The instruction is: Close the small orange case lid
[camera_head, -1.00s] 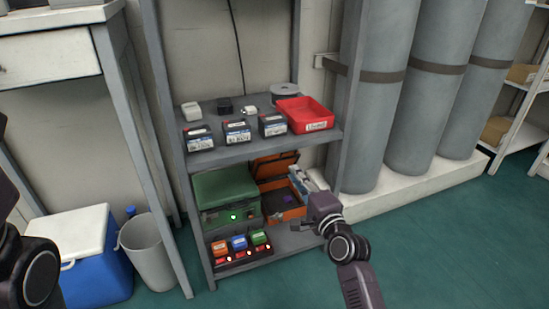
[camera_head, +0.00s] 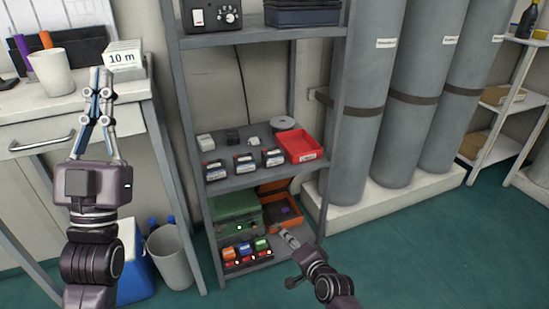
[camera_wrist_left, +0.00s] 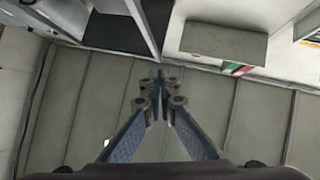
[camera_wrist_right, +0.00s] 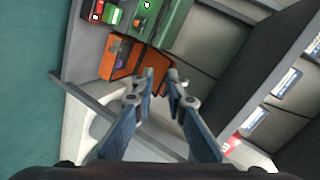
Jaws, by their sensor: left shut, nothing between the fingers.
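The small orange case (camera_head: 291,220) sits on the lower shelf, right of a green case. Its lid (camera_head: 272,187) stands open, tilted up at the back, and the dark interior shows. My right gripper (camera_head: 281,232) is at the case's front right, its fingers partly apart and empty. In the right wrist view, the case (camera_wrist_right: 120,56) and its lid (camera_wrist_right: 155,61) lie beyond the fingertips; I cannot tell whether they touch. My left gripper (camera_head: 101,76) is shut and empty, raised before the white counter, far left of the case.
The green case (camera_head: 236,212) stands close beside the orange one. The shelf above (camera_head: 240,180) holds a red tray (camera_head: 300,145) and limits height.

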